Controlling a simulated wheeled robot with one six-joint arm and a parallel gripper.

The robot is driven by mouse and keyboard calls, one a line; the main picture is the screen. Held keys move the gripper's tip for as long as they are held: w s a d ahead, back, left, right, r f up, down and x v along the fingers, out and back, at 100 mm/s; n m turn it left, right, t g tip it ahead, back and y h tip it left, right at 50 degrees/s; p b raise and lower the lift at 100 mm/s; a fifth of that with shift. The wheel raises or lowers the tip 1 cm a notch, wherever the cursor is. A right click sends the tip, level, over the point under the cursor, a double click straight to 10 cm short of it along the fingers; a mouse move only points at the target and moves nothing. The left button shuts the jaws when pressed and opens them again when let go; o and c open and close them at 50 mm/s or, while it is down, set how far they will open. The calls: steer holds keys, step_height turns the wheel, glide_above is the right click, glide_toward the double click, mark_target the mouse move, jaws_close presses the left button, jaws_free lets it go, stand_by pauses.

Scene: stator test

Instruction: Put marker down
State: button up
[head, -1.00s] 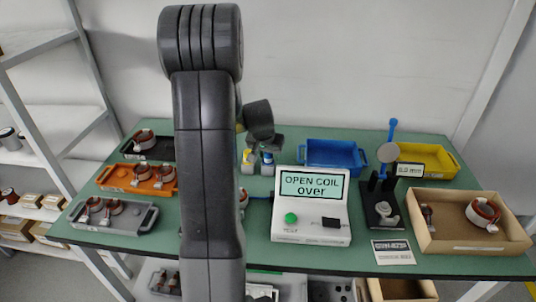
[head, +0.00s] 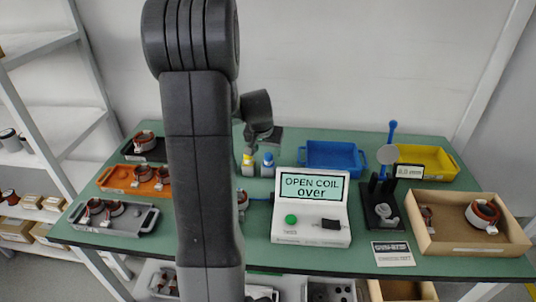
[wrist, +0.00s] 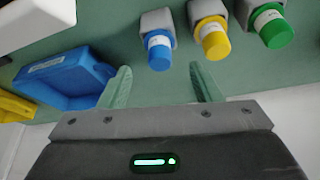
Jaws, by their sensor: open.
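Three capped markers stand in grey block holders in the wrist view: a blue marker (wrist: 158,48), a yellow marker (wrist: 212,40) and a green marker (wrist: 272,26). The blue marker (head: 267,161) and yellow marker (head: 248,161) also show in the head view, at the back of the green table. The green one does not show there; my arm covers the area to their left. My gripper (wrist: 162,84) is open and empty, its pale green fingers apart from all the markers. The blue and yellow caps lie beyond the fingertips.
A blue bin (head: 333,155) and yellow bin (head: 428,159) stand at the back right. A white tester (head: 310,222) reads "OPEN COIL over". A cardboard box (head: 458,242) holds a stator at right. Orange (head: 122,180) and grey (head: 80,222) trays hold stators at left.

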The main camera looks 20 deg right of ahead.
steer(key=v, duration=0.8)
